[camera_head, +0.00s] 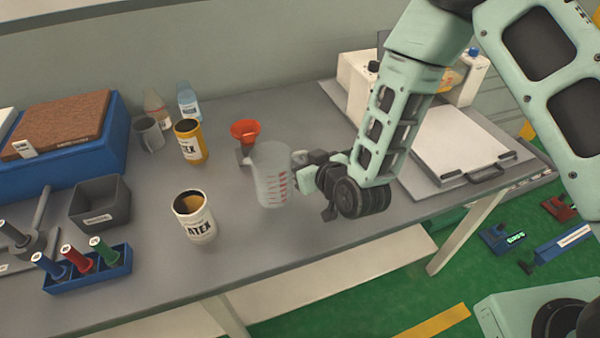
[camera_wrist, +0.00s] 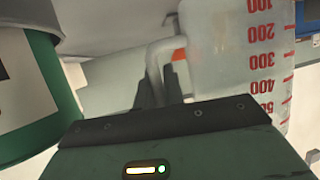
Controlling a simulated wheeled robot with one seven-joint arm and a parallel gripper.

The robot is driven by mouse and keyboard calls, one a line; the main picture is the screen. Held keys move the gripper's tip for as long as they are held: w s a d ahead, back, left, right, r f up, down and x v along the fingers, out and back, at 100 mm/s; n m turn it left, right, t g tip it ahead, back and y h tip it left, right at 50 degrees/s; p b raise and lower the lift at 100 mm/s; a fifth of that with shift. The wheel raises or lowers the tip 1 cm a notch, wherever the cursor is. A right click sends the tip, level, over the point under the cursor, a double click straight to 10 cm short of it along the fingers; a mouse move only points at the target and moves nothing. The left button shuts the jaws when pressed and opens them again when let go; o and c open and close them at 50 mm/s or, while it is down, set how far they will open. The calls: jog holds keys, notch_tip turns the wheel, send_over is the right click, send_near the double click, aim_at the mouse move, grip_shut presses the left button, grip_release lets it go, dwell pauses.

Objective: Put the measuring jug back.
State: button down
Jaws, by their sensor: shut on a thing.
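The fingertips are partly hidden by the gripper body in the wrist view. I cannot tell whether the jug's base touches the bench.
An orange funnel (camera_head: 244,131) stands just behind the jug. A white can (camera_head: 196,220) is left of it, and a yellow can (camera_head: 190,145) is behind left. A grey bin (camera_head: 100,204) and blue holder (camera_head: 90,275) are further left. A white-topped plate (camera_head: 455,145) lies right.

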jog(key=shift+f+p, duration=0.4)
jog(key=shift+f, duration=1.7)
jog(key=shift+f, duration=0.15)
jog(key=c, duration=1.5)
grip_release()
jog(key=shift+r, duration=0.25)
jog(key=p+v, duration=0.1)
jog(key=v, duration=1.1)
